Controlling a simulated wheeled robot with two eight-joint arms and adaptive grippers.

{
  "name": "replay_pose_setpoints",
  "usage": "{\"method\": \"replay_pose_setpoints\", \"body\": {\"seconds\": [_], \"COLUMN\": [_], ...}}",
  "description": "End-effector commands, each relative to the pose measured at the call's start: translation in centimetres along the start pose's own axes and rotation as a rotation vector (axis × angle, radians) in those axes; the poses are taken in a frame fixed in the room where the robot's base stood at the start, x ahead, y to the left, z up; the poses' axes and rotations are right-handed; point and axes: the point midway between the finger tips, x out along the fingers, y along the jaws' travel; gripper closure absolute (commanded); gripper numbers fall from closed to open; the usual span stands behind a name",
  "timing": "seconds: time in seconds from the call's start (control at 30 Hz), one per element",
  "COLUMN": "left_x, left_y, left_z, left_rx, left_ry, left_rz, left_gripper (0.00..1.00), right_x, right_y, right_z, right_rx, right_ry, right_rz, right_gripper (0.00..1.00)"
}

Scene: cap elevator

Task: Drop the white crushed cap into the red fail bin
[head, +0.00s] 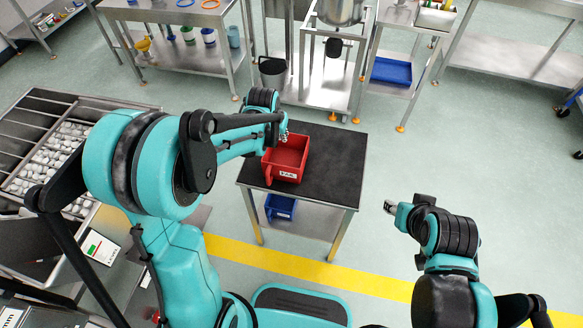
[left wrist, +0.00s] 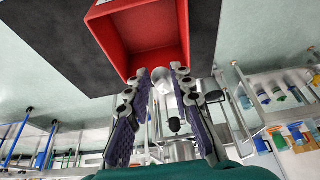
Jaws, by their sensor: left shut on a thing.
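The red fail bin (head: 286,176) stands on the dark top of a small table, its open top facing up; it also shows at the top of the left wrist view (left wrist: 184,62). My left gripper (head: 284,136) is at the bin's far rim in the head view. In the left wrist view its fingers (left wrist: 161,82) are shut on a small white cap (left wrist: 162,76), close to the bin's rim. The fingers partly hide the cap, so its crushed shape is hard to make out. My right gripper (head: 390,207) is off to the right, away from the table; its jaws are too small to read.
The small table (head: 335,170) has a bare dark top right of the bin. A blue bin (head: 281,207) sits on its lower shelf. A tray of many white caps (head: 55,150) is at left. Steel benches (head: 175,62) stand behind. Open floor lies right.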

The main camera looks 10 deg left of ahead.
Motion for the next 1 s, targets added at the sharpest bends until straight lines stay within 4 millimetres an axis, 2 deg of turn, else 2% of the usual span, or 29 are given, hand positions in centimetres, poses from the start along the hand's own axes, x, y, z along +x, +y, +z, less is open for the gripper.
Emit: {"method": "replay_pose_setpoints", "body": {"seconds": [0.27, 0.6, 0.97, 1.0], "left_x": [1.6, 5.3, 5.7, 5.7], "left_y": [0.0, 0.0, 0.0, 0.0], "left_z": [0.6, 2.1, 2.2, 2.2], "left_rx": [0.0, 0.0, 0.0, 0.0], "left_ry": [0.0, 0.0, 0.0, 0.0], "left_rz": [0.0, 0.0, 0.0, 0.0], "left_gripper": [0.9, 0.9, 0.9, 0.68], "right_x": [1.2, 3.6, 3.8, 3.8], "right_y": [0.0, 0.0, 0.0, 0.0], "right_z": [0.8, 2.6, 2.7, 2.7], "right_rx": [0.0, 0.0, 0.0, 0.0], "right_ry": [0.0, 0.0, 0.0, 0.0], "right_rz": [0.0, 0.0, 0.0, 0.0], "right_gripper": [0.6, 0.6, 0.6, 0.6]}}
